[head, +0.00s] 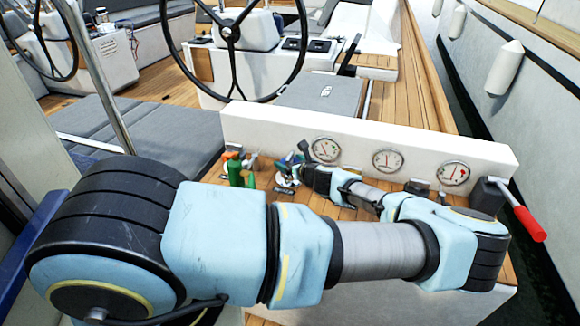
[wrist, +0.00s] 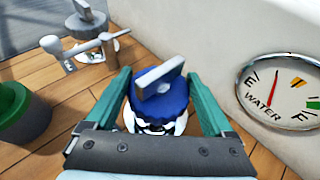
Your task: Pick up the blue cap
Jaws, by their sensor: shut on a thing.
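The blue cap (wrist: 160,107) is round with a ribbed rim and a grey raised tab on top. In the wrist view it sits over a white and dark fitting, between the two green fingers of my gripper (wrist: 158,80). The fingers are shut on the cap from both sides. I cannot tell whether the cap is clear of the fitting. In the head view my gripper (head: 290,170) is low by the white gauge panel, and I cannot make out the cap clearly there.
A grey cap (wrist: 87,18) and a T-shaped handle (wrist: 92,48) are at the upper left. A dark container with a green top (wrist: 22,112) stands left. The white panel with a water gauge (wrist: 281,88) rises close on the right. A red-handled lever (head: 527,220) is far right.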

